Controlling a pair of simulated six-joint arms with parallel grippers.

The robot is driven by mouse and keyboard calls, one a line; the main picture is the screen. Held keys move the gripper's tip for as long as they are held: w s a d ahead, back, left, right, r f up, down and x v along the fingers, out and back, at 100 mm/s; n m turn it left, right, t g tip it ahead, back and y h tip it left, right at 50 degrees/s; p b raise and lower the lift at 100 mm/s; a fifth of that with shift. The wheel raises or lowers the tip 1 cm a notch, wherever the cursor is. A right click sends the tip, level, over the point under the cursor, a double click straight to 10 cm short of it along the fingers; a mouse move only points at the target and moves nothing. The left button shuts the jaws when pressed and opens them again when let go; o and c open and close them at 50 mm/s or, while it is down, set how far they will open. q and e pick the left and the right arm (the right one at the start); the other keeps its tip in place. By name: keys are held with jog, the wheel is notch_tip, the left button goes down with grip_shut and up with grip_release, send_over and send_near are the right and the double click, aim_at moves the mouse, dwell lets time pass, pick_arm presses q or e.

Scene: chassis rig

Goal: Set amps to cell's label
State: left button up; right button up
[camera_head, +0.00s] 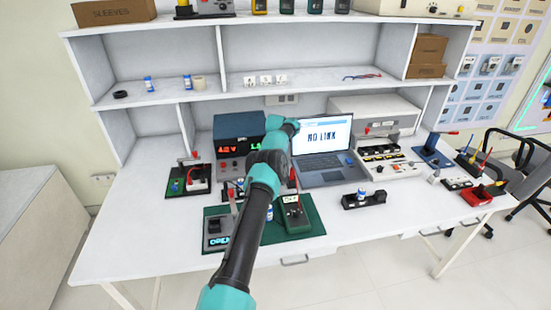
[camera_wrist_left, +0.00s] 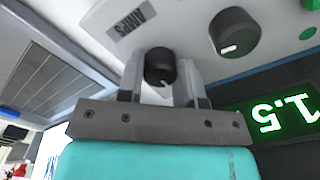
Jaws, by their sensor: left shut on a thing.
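The power supply (camera_head: 227,150) stands at the back of the bench, with a red voltage readout and a green readout partly hidden by my arm. In the left wrist view, my left gripper (camera_wrist_left: 161,72) is shut on the black amps knob (camera_wrist_left: 160,66), beside the upside-down AMPS label (camera_wrist_left: 130,25). The green amps readout (camera_wrist_left: 278,115) is upside down and seems to read 1.5. A blue-and-white cell (camera_head: 362,191) sits in a black holder (camera_head: 374,200) right of centre; its label is too small to read. My right gripper is not in view.
A second dark knob (camera_wrist_left: 234,32) is close to the left gripper. A laptop (camera_head: 322,150) showing NO LINK stands right of the supply. A green mat (camera_head: 312,226) with a meter (camera_head: 292,214) lies in front. The bench's front left is clear.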

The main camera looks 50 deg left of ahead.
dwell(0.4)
pick_arm(q)
jog(key=o, duration=0.9)
jog(key=shift+r, duration=0.15)
